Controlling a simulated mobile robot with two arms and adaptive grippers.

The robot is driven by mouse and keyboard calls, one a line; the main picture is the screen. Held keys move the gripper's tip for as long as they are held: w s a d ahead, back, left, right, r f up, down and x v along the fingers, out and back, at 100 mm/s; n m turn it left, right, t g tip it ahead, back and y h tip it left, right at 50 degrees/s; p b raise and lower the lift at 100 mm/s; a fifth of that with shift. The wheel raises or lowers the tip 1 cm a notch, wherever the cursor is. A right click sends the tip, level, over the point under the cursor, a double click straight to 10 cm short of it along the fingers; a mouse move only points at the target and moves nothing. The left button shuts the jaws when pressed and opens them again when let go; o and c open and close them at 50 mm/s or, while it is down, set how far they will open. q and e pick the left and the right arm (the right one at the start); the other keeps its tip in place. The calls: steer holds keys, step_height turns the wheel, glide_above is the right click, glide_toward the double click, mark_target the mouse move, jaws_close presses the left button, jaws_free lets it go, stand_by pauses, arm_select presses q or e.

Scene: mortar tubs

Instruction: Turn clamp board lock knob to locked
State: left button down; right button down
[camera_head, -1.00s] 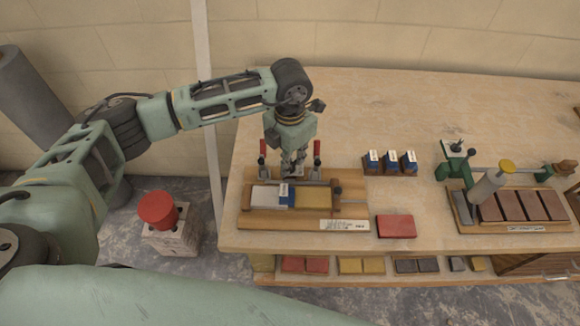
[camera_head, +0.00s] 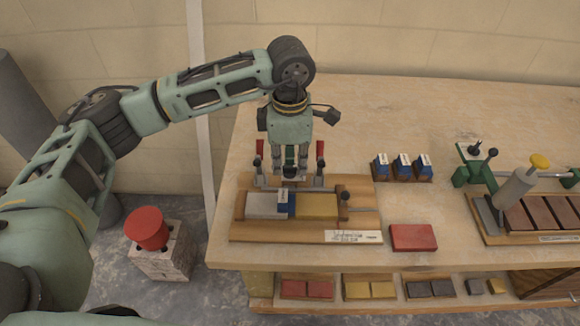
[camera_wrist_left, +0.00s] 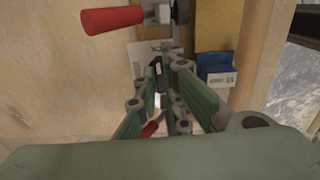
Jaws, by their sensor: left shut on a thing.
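The wooden clamp board (camera_head: 250,232) lies at the left front of the bench. It holds a grey block (camera_head: 262,206), a blue block with a white label (camera_head: 283,205) and a yellow block (camera_head: 318,207). Two red-handled clamps (camera_head: 320,152) stand at its back edge. My left gripper (camera_head: 290,175) points down between them at the board's back middle. It is shut on a small dark part, seemingly the lock knob, mostly hidden by the fingers. In the left wrist view the fingers (camera_wrist_left: 160,72) close around something dark; its turn position cannot be told. My right gripper is out of view.
A dark ball-topped knob (camera_head: 345,196) stands at the board's right end. A red block (camera_head: 413,237) lies right of it. Several blue blocks (camera_head: 403,168) stand behind. A green clamp rig (camera_head: 482,168) is at the right. The bench's back middle is clear.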

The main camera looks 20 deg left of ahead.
mark_target(289, 166)
arm_select(q)
steer(key=shift+w+r+m, duration=0.1)
steer(key=shift+m, duration=0.2)
steer(key=c, duration=1.9)
jaws_free()
steer(key=shift+o, duration=0.2)
step_height(289, 166, up, 12)
